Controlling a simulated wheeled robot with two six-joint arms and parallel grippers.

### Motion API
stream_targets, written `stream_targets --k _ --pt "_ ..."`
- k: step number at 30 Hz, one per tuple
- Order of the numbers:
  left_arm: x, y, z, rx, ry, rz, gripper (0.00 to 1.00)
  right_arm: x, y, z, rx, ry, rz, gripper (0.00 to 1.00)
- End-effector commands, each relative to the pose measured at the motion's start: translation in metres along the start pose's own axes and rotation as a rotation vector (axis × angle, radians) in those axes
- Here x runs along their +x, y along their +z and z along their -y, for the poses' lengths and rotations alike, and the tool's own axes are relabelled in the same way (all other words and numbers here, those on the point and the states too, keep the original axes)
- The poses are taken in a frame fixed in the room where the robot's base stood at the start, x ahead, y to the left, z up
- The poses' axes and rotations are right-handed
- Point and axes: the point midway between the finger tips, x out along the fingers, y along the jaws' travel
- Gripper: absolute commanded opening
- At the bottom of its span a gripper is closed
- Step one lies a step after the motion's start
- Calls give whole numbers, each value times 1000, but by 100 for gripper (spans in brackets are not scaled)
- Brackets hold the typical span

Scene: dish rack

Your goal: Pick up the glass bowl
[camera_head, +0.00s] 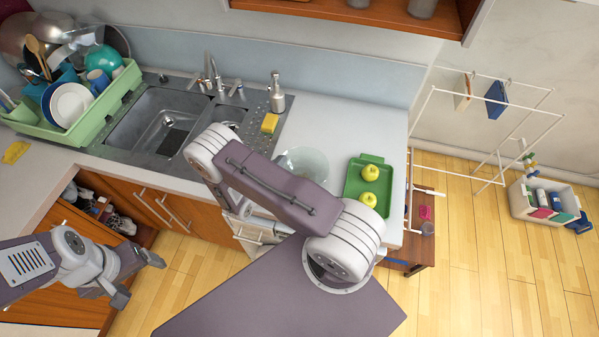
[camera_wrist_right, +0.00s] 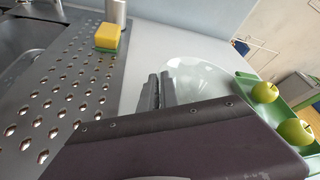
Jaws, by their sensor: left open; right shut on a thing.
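The clear glass bowl (camera_head: 307,162) is over the white counter, between the sink's drainboard and the green tray. My arm partly covers it. In the right wrist view the bowl (camera_wrist_right: 205,77) shows just right of my right gripper (camera_wrist_right: 159,82), whose fingers are close together at the bowl's left rim, shut on it. I cannot tell whether the bowl is clear of the counter. My right gripper is hidden behind my arm in the head view. My left gripper (camera_head: 138,280) is open and empty, low at the left, in front of the cabinets.
The green tray (camera_head: 350,187) with two green apples (camera_head: 370,172) lies right of the bowl. A yellow sponge (camera_head: 270,123) and a soap dispenser (camera_head: 277,97) stand on the drainboard. A green dish rack (camera_head: 112,97) full of dishes is left of the sink. Counter behind the bowl is free.

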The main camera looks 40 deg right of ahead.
Motion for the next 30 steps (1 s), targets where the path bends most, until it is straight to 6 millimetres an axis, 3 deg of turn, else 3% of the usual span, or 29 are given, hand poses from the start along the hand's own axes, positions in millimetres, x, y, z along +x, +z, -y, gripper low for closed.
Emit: stream_targets --k 8,15,30 --pt "3 0 0 0 0 0 78 -2 7 3 2 0 1 0" --pt "12 1 0 0 0 0 78 -13 34 18 4 1 2 0" --pt "35 4 1 0 0 0 78 24 60 127 5 -4 0 0"
